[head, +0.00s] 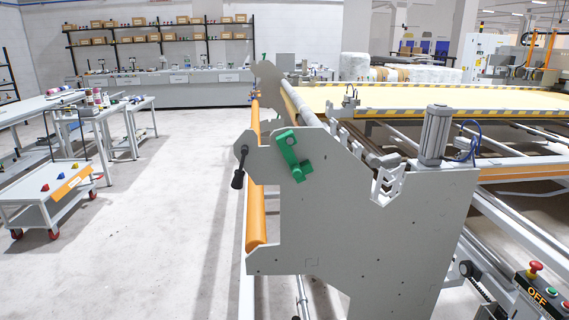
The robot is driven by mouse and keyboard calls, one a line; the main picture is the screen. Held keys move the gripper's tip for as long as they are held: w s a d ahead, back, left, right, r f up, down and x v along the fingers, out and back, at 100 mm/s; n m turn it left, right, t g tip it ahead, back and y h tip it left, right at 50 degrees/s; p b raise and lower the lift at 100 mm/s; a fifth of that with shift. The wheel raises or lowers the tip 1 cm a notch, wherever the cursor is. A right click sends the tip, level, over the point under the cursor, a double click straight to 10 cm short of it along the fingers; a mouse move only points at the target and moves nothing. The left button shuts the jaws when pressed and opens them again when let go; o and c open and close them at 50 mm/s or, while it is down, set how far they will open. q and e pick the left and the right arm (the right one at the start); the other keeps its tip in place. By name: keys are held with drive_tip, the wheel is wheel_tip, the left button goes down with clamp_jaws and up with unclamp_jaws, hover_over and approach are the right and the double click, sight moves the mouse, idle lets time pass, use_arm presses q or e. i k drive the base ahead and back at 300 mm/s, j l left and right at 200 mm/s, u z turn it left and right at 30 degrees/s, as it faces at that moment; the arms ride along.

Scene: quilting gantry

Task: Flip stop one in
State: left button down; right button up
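A green flip stop (293,152) is mounted on the near grey end plate (345,235) of the quilting gantry, near its upper left edge. It is tilted, with its upper end to the left and its lower end to the right. No readable number shows on it, so I cannot tell for sure that it is stop one. A small green part (264,56) shows at the top of the far end plate (267,80). Neither of my grippers is in view.
A black-handled crank (239,170) sticks out left of the near plate, by an orange roller (256,215). A control box (545,293) with a red button is at lower right. A cart (50,195) and tables stand left. The floor (165,240) between is clear.

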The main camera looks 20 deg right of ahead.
sight(536, 266)
drive_tip(key=i+z, duration=0.2)
drive_tip(key=z, duration=0.25)
drive_tip(key=i+z, duration=0.2)
drive_tip(key=z, duration=0.3)
drive_tip(key=i+z, duration=0.2)
drive_tip(key=z, duration=0.25)
drive_tip(key=i+j+z, duration=0.15)
drive_tip(key=z, duration=0.35)
drive_tip(key=i+z, duration=0.3)
drive_tip(key=z, duration=0.2)
drive_tip(key=i+j+z, duration=0.25)
drive_tip(key=z, duration=0.25)
drive_tip(key=i+j+z, duration=0.25)
drive_tip(key=z, duration=0.25)
